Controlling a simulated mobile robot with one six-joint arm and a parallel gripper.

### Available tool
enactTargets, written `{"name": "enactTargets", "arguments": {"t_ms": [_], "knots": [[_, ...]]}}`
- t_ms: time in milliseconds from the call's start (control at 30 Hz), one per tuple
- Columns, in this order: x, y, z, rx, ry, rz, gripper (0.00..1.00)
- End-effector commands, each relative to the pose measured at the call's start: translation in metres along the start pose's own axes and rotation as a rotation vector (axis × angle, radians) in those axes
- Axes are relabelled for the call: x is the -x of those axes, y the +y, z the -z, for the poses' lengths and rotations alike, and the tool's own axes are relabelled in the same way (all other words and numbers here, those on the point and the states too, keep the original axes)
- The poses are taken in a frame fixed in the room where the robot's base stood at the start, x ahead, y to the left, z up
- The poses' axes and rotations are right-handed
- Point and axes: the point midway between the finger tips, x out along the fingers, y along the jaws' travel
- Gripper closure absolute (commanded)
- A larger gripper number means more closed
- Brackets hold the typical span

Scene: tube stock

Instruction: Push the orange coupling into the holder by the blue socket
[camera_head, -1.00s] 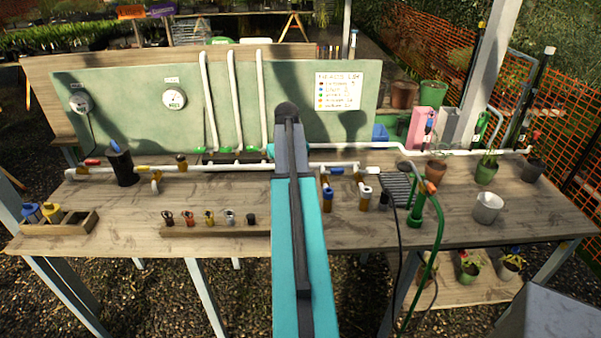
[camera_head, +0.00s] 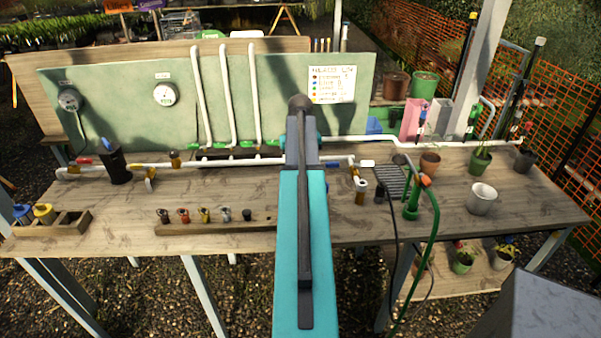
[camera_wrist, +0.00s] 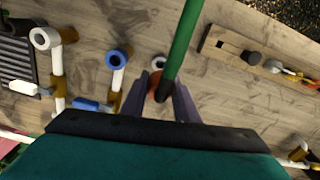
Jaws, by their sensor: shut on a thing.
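The orange coupling (camera_wrist: 154,83) shows in the wrist view as a small orange patch between the purple fingers of my gripper (camera_wrist: 159,88), which is shut on it. A green bar (camera_wrist: 185,40) with a dark lower end crosses in front and hides part of it. The blue socket (camera_wrist: 117,57) is a blue ring on a white pipe, to the left of my fingertips and apart from them. A pale ring (camera_wrist: 158,62) shows just above the fingertips; I cannot tell whether it is the holder. In the head view my arm hides the gripper, coupling and blue socket.
A white socket (camera_wrist: 41,38) stands further left in the wrist view, near a dark grate (camera_wrist: 17,55). A wooden rack (camera_head: 215,228) with several small couplings lies left of my arm. White pipes (camera_head: 225,162) run along the back; a green hose (camera_head: 437,225) is at right.

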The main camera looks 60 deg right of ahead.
Motion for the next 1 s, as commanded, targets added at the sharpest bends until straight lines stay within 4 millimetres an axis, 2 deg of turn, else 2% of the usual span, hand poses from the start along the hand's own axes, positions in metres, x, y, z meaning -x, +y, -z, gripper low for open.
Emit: {"name": "enactTargets", "arguments": {"t_ms": [700,1000], "knots": [[-0.045,0.000,0.000,-0.001,-0.001,0.000,0.95],[-0.053,0.001,0.000,-0.001,0.000,0.000,0.95]]}}
